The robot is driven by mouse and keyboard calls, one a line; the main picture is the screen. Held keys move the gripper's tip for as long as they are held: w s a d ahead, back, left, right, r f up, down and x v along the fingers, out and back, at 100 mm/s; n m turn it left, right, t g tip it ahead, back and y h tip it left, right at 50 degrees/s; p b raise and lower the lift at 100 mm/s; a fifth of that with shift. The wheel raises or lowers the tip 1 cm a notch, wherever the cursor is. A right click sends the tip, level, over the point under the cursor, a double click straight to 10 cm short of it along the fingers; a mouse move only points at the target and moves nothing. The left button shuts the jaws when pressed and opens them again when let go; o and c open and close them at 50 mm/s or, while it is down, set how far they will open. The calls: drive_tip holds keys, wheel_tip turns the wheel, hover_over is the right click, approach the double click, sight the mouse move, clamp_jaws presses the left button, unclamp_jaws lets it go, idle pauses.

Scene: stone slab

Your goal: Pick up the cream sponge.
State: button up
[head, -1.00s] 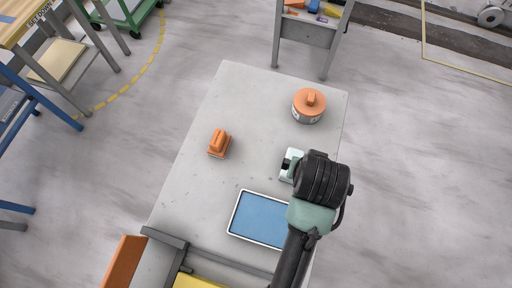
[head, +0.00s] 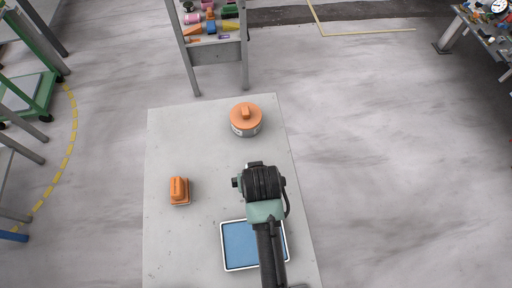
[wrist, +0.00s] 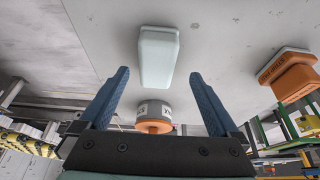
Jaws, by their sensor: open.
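The cream sponge (wrist: 158,55) shows in the wrist view as a pale, slightly greenish, rounded block lying on the grey slab. My gripper (wrist: 160,74) is open and empty, with its two blue fingers apart. In the wrist view, the near end of the sponge appears between the fingertips, with no visible contact. I cannot tell the exact gap in depth. In the head view my dark wrist (head: 263,183) covers the fingers, and I cannot make out the sponge there.
A shelf rack (head: 215,50) stands beyond the far edge.

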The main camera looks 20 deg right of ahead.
drive_tip(key=shift+x, duration=2.15)
drive_tip(key=shift+s+d, duration=0.1)
drive_tip(key=shift+d, duration=0.1)
clamp_jaws()
wheel_tip(320, 180, up, 10)
drive_tip(key=shift+r, duration=0.1)
